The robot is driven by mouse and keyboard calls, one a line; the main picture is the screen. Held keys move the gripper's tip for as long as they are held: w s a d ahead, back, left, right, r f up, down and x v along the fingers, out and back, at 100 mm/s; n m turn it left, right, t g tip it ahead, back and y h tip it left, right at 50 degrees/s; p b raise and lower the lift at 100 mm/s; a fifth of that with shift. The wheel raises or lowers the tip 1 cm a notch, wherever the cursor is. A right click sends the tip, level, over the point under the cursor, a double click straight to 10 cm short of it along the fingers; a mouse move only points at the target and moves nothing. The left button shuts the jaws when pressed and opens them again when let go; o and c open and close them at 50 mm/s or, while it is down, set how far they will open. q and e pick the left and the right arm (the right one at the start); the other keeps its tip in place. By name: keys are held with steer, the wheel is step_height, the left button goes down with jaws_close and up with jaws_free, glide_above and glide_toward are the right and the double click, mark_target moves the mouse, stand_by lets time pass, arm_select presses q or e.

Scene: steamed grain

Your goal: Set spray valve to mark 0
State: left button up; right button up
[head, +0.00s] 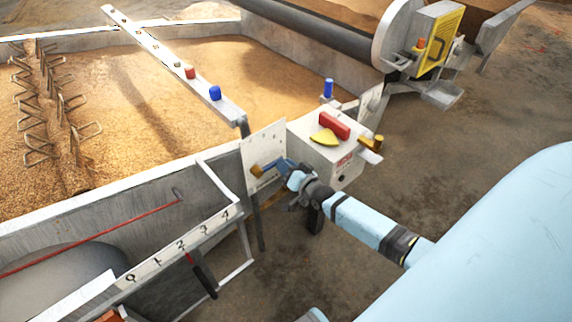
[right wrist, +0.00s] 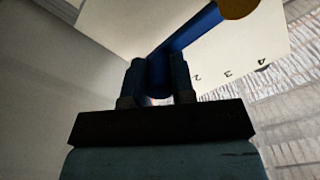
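The spray valve appears to be the blue lever (head: 277,164) with a yellow end (head: 257,170) at a white marked plate (head: 262,146), near the middle of the head view. In the right wrist view the blue lever (right wrist: 188,30) slants up right to its round yellow end (right wrist: 238,6). Marks 2, 3 and 4 show on the plate (right wrist: 225,45); mark 0 cannot be made out there. My right gripper (head: 290,178) is at the lever; its fingers (right wrist: 158,82) stand on both sides of the blue part and look closed on it. My left gripper is out of view.
A white control box (head: 318,158) with a red block and yellow knob stands just right of the plate. A grain bed (head: 140,110) lies behind. A separate 0–4 scale (head: 178,250) and a black handle (head: 203,275) are at lower left.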

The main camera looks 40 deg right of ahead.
steer(key=o, duration=0.4)
steer(key=shift+f, duration=0.1)
steer(key=shift+o, duration=0.2)
steer(key=shift+s, duration=0.1)
steer(key=shift+s, duration=0.4)
arm_select(q)
steer(key=p, duration=0.2)
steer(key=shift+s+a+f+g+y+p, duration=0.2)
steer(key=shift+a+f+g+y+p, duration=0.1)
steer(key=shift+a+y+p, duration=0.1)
arm_select(e)
steer(key=s+d, duration=0.1)
steer(key=s, duration=1.2)
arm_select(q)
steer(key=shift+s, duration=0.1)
